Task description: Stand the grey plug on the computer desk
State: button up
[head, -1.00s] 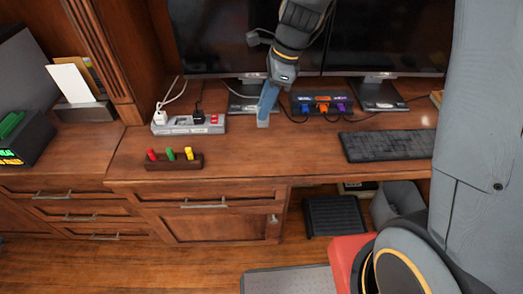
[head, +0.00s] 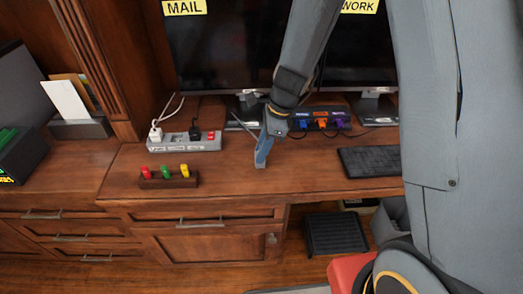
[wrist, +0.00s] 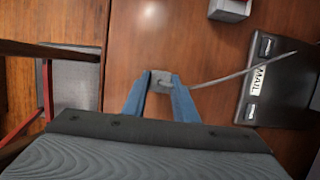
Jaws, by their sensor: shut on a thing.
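The grey plug (wrist: 161,79) sits between the tips of my blue gripper fingers in the wrist view, with its grey cable trailing right toward the monitor base marked MAIL (wrist: 258,79). My gripper (wrist: 161,88) is shut on it. In the head view my gripper (head: 262,152) points down over the computer desk (head: 225,180), right of the block with coloured pegs and in front of the left monitor. The plug is mostly hidden by the fingers there. I cannot tell whether it touches the desk top.
A power strip (head: 183,142) with a white and a black plug lies behind left. The peg block (head: 168,179) stands near the front edge. A dark hub (head: 320,118) with coloured plugs and a keyboard (head: 370,161) lie right. Desk between peg block and gripper is clear.

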jog(key=shift+f, duration=0.35)
jog(key=o, duration=1.1)
jog(key=shift+c, duration=0.2)
jog(key=v, duration=1.1)
jog(key=s+d+n+h, duration=0.3)
jog(key=s+d+n, duration=0.8)
jog(key=s+n, duration=0.4)
jog(key=shift+n+b, duration=0.4)
jog(key=shift+n, duration=1.4)
jog(key=shift+d, duration=0.1)
